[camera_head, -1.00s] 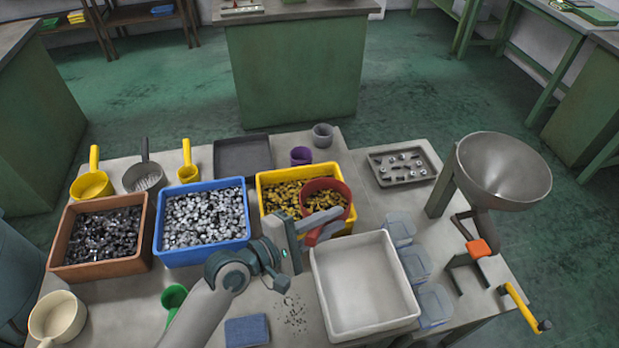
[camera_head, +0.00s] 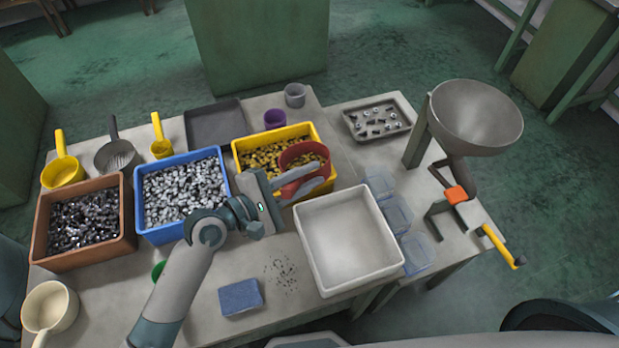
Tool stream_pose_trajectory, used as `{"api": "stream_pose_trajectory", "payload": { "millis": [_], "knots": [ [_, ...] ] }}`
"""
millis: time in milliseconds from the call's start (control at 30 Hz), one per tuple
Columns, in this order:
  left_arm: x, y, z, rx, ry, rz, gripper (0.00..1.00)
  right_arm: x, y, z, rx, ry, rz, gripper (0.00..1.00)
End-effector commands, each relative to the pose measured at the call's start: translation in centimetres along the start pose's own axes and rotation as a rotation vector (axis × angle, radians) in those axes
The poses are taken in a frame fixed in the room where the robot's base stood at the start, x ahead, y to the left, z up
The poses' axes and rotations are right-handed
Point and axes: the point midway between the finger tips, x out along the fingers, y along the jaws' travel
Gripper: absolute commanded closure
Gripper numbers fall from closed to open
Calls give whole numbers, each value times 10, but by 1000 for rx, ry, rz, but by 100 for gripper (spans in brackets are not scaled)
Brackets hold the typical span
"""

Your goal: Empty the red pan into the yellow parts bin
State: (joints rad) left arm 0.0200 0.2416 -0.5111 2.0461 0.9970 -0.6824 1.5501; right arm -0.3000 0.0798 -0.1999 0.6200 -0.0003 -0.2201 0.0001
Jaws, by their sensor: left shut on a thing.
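The red pan (camera_head: 290,164) is over the right part of the yellow parts bin (camera_head: 328,182). Its rim looks tilted, and I cannot clearly tell what is inside it. My left gripper (camera_head: 292,188) is shut on the red pan's handle, at the bin's front side. The arm comes up from the lower left. Brass-coloured parts (camera_head: 256,158) lie in the yellow bin; the pan hides some of them. My right gripper is not in view.
The blue bin (camera_head: 183,232) of silvery parts and the brown bin (camera_head: 88,262) stand left. The empty white tray (camera_head: 350,240) is close on the right, with clear lidded boxes (camera_head: 398,215) beside it. A metal hopper (camera_head: 475,115) stands farther right. A blue pad (camera_head: 240,297) lies in front.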

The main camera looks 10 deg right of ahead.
Motion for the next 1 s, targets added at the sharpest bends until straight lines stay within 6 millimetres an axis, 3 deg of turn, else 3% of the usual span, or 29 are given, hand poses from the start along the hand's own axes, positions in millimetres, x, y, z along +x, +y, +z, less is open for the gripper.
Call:
{"api": "stream_pose_trajectory", "payload": {
  "millis": [367, 667, 700, 1000],
  "knots": [
    [-4, 32, 0, -311, -45, -19, 100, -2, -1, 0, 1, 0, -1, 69],
    [-7, 56, -11, -561, -79, -37, 100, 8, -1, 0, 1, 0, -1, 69],
    [-8, 62, -9, -585, -80, -41, 100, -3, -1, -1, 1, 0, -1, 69],
    [-9, 79, -23, -773, -106, -54, 100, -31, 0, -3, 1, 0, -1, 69]
  ]
}}
